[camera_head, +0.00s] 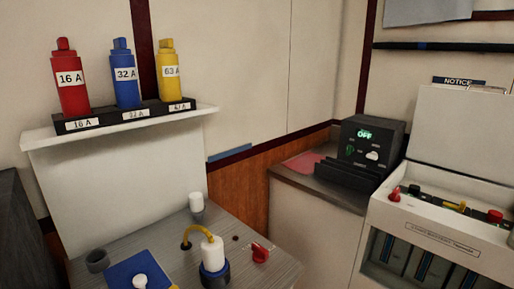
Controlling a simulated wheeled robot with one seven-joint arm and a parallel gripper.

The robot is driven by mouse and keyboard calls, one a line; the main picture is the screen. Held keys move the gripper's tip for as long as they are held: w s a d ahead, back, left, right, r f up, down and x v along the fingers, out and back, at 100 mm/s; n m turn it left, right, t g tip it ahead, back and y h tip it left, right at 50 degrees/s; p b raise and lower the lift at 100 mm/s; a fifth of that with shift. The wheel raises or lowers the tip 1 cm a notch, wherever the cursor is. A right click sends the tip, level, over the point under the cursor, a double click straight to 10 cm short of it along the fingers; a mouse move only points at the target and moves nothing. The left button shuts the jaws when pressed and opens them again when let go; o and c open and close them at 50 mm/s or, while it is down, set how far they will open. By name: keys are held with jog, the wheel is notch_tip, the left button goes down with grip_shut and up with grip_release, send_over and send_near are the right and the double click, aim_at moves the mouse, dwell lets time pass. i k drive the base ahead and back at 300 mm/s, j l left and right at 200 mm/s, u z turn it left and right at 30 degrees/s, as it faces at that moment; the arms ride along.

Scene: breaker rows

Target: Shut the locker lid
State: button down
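A pale locker-like box (428,219) stands at the right, cut off by the picture's edge. Its pale lid (462,132) is raised and stands up at the back, so the top is open. Red, black and yellow parts, such as a red knob (394,194), show along the open top. The front has a label strip and dark, blue-striped panels below it. My gripper is not in view.
A grey table (163,240) in front holds a white-and-blue plug (213,254) with a yellow cable, a red knob (260,252) and a cup. A shelf (130,127) carries red, blue and yellow breakers. A dark device (368,150) reading OFF stands left of the box.

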aim_at(466, 131)
jog(key=z, duration=0.95)
